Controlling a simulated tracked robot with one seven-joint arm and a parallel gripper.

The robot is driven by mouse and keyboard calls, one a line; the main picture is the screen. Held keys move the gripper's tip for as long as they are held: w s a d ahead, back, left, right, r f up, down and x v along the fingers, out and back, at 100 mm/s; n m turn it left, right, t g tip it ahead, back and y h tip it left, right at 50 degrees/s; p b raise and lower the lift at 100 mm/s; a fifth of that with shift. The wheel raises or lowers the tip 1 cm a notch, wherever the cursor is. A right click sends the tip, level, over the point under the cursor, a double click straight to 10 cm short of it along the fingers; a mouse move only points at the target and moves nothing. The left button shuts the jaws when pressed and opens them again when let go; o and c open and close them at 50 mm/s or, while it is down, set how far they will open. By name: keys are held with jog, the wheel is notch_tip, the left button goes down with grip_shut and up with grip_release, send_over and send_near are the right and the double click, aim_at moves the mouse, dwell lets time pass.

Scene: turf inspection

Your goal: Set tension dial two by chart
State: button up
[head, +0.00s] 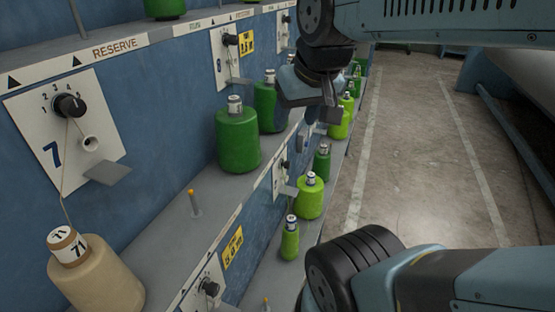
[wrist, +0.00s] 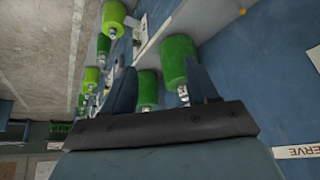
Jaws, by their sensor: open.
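A black tension dial (head: 69,105) sits on a white plate (head: 35,123) numbered 7, with a scale of small numbers around it. Farther along the blue rack, another dial (head: 230,40) sits on a similar plate, its number too small to read surely. A lower dial (head: 210,288) shows at the bottom, its plate number out of sight. I cannot make out a dial marked two or a chart. My gripper (head: 322,106) hangs over the rack's far part, apart from the near dials. The wrist view shows its fingers (wrist: 162,82) spread and empty, with green spools beyond.
A beige spool (head: 95,280) labelled 71 stands on the near shelf, its thread rising to plate 7. Green spools (head: 238,140) line the shelves. A bare peg (head: 194,203) stands up. The concrete aisle (head: 410,140) at right is clear.

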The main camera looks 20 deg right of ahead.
jog(key=w+d+f+m+g+y, duration=0.2)
jog(key=w+f+m+g+y, duration=0.3)
jog(key=w+f+m, duration=0.4)
jog(key=m+t+y, duration=0.8)
jog(key=m+t, duration=0.4)
jog(key=m, duration=1.5)
send_near(290, 165)
jog(key=x, duration=1.1)
jog(key=shift+w+d+f, duration=0.1)
jog(key=shift+d+f, duration=0.05)
jog(key=shift+f, duration=0.05)
